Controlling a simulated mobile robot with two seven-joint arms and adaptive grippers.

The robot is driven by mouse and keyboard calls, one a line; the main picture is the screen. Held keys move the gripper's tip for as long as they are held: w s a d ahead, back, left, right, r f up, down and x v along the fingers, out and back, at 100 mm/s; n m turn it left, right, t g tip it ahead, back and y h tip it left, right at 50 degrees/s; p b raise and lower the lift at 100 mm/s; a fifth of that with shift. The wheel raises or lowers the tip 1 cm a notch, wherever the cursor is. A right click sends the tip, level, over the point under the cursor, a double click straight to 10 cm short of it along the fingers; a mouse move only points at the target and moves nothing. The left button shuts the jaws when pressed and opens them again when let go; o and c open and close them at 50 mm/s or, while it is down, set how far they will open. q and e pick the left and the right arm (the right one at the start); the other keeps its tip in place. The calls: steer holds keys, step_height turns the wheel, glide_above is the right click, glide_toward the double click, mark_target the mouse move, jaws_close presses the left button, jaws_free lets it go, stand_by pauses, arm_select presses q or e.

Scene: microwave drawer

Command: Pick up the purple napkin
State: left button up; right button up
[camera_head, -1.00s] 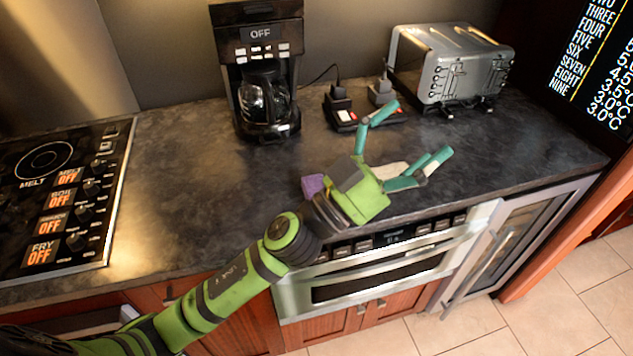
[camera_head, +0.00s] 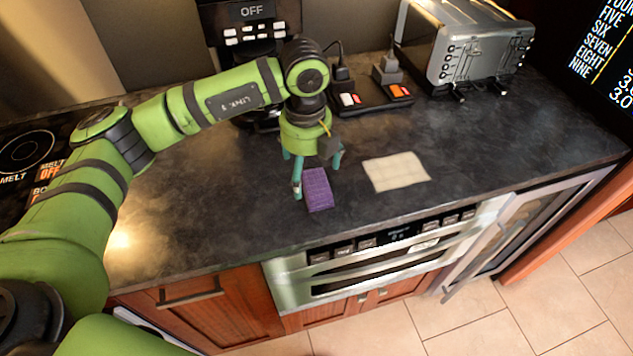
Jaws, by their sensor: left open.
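The purple napkin (camera_head: 319,192) lies on the dark countertop near its front edge, above the microwave drawer. It looks like a small folded rectangle. My left gripper (camera_head: 312,178) points down at the napkin's far end, with its teal fingers spread open. One finger is at the napkin's left side, and another is behind its upper right corner. I cannot tell whether the fingers touch it. My right gripper does not show.
A cream cloth (camera_head: 396,171) lies flat to the right of the napkin. Behind stand a coffee maker (camera_head: 255,38), partly hidden by my arm, switch boxes (camera_head: 372,98) and a steel toaster (camera_head: 465,50). The microwave drawer (camera_head: 375,265) is below the counter edge. Bare counter lies left of the napkin.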

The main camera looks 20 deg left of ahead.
mark_target(311, 185)
arm_select(q)
steer(key=f, duration=0.1)
steer(key=f+p, duration=0.1)
steer(key=f, duration=0.1)
steer(key=f+p, duration=0.1)
steer(key=shift+w+d+f, duration=0.2)
steer(key=shift+d+f, duration=0.1)
steer(key=shift+f, duration=0.45)
steer(key=c, duration=1.1)
